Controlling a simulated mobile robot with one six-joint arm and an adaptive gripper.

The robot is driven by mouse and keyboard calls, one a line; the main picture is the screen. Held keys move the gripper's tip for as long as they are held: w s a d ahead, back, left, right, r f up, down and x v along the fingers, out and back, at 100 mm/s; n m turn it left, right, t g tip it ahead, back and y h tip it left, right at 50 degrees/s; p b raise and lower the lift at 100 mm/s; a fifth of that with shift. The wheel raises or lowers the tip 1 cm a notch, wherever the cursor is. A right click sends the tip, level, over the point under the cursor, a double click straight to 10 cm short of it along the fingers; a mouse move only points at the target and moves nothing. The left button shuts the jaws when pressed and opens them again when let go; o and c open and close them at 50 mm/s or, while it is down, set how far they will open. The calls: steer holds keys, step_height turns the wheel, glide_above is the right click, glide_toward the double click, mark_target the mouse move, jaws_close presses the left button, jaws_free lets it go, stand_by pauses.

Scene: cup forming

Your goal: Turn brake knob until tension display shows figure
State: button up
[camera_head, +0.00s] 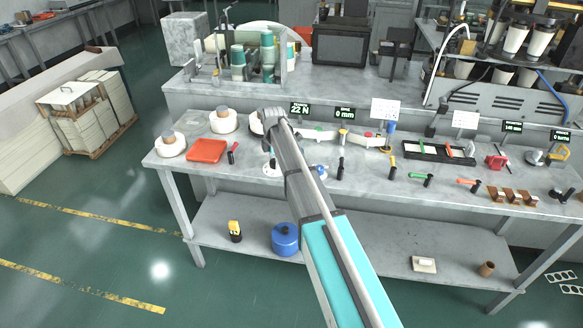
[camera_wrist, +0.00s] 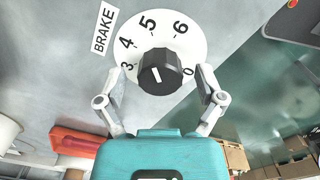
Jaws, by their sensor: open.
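The black brake knob (camera_wrist: 163,72) sits in the middle of a white dial (camera_wrist: 180,35) with black numbers, beside a BRAKE label (camera_wrist: 103,30). The white line on the knob's face runs slightly slanted. My gripper (camera_wrist: 158,71) is open, with one finger on each side of the knob and a gap between. In the head view the white dial (camera_head: 272,170) is partly hidden by my arm and the knob is not clear. The tension display (camera_head: 299,108) reads 22 N in green.
A second display (camera_head: 344,113) reads 0 mm. A red tray (camera_head: 206,151) and white paper rolls (camera_head: 223,122) lie at the left of the bench. Several hand tools and a black tray (camera_head: 432,152) lie to the right.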

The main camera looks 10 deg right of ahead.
steer(key=n, duration=0.4)
steer(key=shift+r+n+p, duration=0.3)
steer(key=shift+n, duration=0.1)
step_height(320, 180, up, 14)
steer(key=p, duration=1.4)
steer(key=s+d+f+m+b, duration=0.1)
steer(key=s+f+m+b, duration=0.2)
steer(key=s+m, duration=0.3)
steer(key=s+d+f+m+b, duration=0.2)
steer(key=s+m, duration=0.3)
steer(key=s, duration=0.3)
steer(key=shift+d+f+m+b, duration=0.25)
steer(key=shift+f+m+b, duration=0.15)
steer(key=shift+f+b, duration=0.05)
steer(key=shift+s, duration=0.15)
steer(key=s+d+m, duration=0.2)
steer(key=s+m, duration=1.1)
steer(key=s, duration=0.3)
steer(key=shift+d, duration=0.35)
stand_by(1.2)
